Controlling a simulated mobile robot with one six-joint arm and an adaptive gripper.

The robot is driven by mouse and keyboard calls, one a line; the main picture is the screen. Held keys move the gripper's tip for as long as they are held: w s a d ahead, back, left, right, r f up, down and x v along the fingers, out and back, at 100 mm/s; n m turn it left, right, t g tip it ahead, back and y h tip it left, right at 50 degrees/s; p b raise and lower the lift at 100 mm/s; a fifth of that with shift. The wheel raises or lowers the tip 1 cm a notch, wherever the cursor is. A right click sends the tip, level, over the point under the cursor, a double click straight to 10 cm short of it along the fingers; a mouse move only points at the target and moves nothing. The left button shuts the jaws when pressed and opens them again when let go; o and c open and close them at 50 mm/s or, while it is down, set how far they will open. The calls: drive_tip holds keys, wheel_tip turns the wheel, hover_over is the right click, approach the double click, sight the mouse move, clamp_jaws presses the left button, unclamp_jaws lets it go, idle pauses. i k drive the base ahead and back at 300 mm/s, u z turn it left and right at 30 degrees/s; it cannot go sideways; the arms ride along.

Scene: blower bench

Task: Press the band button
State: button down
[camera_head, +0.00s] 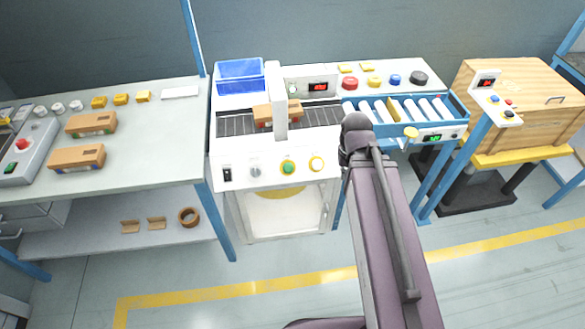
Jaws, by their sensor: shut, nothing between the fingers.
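A white machine with a roller-bed channel stands in the middle. No label is readable, so I cannot tell which is the band button. A brown carton (262,113) sits in the channel beside a white upright (280,90). My purple arm rises from below and ends in a dark joint at the machine's right edge. My gripper's fingers cannot be made out.
A blue bin (240,77) stands at the machine's back left. Red, yellow, blue and black buttons line the back shelf. A blue-framed roller conveyor (455,105) adjoins at right, near a wooden crate (525,95). A left bench (160,130) holds two cartons.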

sight(288, 167)
drive_tip(key=z, duration=0.1)
drive_tip(key=k, duration=1.55)
drive_tip(key=u, duration=0.3)
drive_tip(key=i, duration=0.95)
